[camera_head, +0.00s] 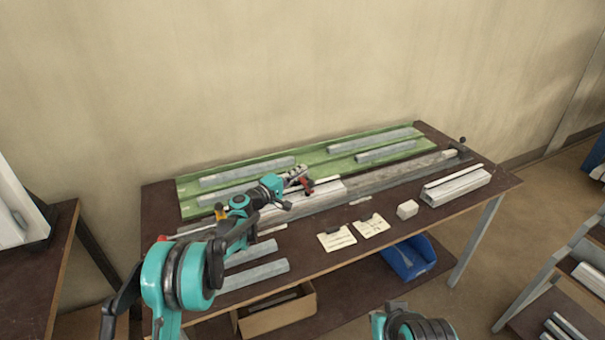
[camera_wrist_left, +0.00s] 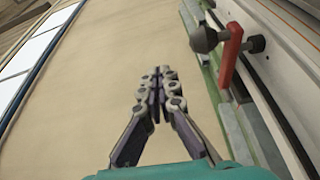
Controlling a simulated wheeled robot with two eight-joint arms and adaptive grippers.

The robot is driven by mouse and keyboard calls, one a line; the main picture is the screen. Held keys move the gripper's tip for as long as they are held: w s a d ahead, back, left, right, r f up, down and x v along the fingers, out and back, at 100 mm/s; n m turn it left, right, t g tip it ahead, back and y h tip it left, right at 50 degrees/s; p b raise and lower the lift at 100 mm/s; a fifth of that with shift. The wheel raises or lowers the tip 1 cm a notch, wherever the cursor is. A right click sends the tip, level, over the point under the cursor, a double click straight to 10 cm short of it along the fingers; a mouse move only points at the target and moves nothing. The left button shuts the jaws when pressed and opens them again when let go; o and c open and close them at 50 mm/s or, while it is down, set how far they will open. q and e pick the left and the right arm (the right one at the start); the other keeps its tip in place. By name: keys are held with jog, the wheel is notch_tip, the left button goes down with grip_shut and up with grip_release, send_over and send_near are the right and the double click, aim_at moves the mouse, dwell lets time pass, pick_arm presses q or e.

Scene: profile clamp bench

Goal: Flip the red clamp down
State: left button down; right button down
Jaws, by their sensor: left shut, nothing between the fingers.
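The red clamp (camera_head: 307,184) is on the long metal profile rail near the middle of the bench. In the left wrist view the red clamp (camera_wrist_left: 229,58) shows a red lever with a black knob, to the right of my fingers. My left gripper (camera_head: 300,171) reaches over the bench, just behind the red clamp in the head view. In the left wrist view its fingers (camera_wrist_left: 160,76) are shut and empty, with a visible gap to the clamp. Whether the lever stands fully up is hard to tell. A part of my right arm shows at the bottom, but its gripper does not.
A green tray (camera_head: 318,158) with several grey bars lies behind the rail. A small orange part (camera_head: 220,211) is at the left and a black clamp (camera_head: 460,149) at the right end. Paper cards (camera_head: 337,239), a pale block (camera_head: 407,209) and a short profile (camera_head: 455,188) lie in front.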

pick_arm(q)
jog(key=s+a+f, duration=0.1)
jog(key=a, duration=0.1)
jog(key=s+a+f+p, duration=0.1)
jog(key=a, duration=0.2)
jog(key=s+a+f, duration=0.1)
jog(key=s+a, duration=0.1)
jog(key=shift+s+a+f+p, duration=0.1)
jog(key=shift+a+f+p, duration=0.1)
jog(key=shift+a+p, duration=0.15)
